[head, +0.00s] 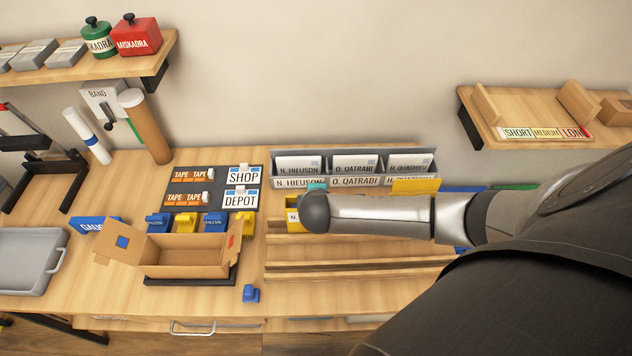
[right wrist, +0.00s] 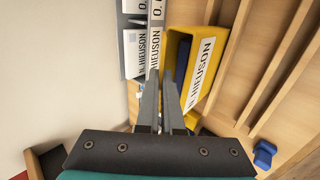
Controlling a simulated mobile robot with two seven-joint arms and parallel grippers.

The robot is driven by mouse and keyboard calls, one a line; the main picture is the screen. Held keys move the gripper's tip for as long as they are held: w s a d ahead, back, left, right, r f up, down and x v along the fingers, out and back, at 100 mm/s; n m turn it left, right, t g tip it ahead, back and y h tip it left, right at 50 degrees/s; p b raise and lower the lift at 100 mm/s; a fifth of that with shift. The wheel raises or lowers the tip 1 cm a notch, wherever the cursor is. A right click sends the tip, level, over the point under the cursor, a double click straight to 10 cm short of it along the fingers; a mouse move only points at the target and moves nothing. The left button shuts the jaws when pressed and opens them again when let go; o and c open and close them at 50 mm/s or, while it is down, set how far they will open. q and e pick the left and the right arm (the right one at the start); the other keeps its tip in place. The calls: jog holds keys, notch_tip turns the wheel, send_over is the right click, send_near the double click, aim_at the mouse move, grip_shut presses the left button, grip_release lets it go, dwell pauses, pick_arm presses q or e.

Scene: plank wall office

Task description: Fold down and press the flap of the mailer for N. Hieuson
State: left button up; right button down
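The yellow mailer labelled N. HIEUSON (head: 293,226) stands in the wooden rack, mostly hidden by my right arm in the head view. In the right wrist view the mailer (right wrist: 215,38) is tilted, its mouth open, with something dark blue (right wrist: 183,62) inside. I cannot make out its flap clearly. My right gripper (right wrist: 160,78) has its two fingers close together with nothing visible between them, beside the mailer's open side. I cannot tell whether they touch it. In the head view the right gripper's fingers are hidden behind the wrist. My left gripper is not in view.
Behind the mailer stands a grey sorter (head: 352,155) with name-labelled slots. Another yellow piece (head: 416,185) shows beyond my arm. An open cardboard box (head: 185,255) is to the left, and a small blue item (head: 250,293) lies in front. The rack's front slots (head: 340,268) look empty.

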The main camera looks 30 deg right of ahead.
jog(key=shift+s+a+f+t+h+b, duration=0.15)
jog(key=shift+s+f+t+h+b, duration=0.25)
jog(key=shift+f+t+h+b, duration=0.4)
jog(key=shift+r+t+b, duration=0.15)
jog(key=shift+t+b, duration=0.35)
jog(key=shift+t, duration=0.1)
jog(key=c, duration=1)
grip_release()
jog(key=shift+c, duration=0.2)
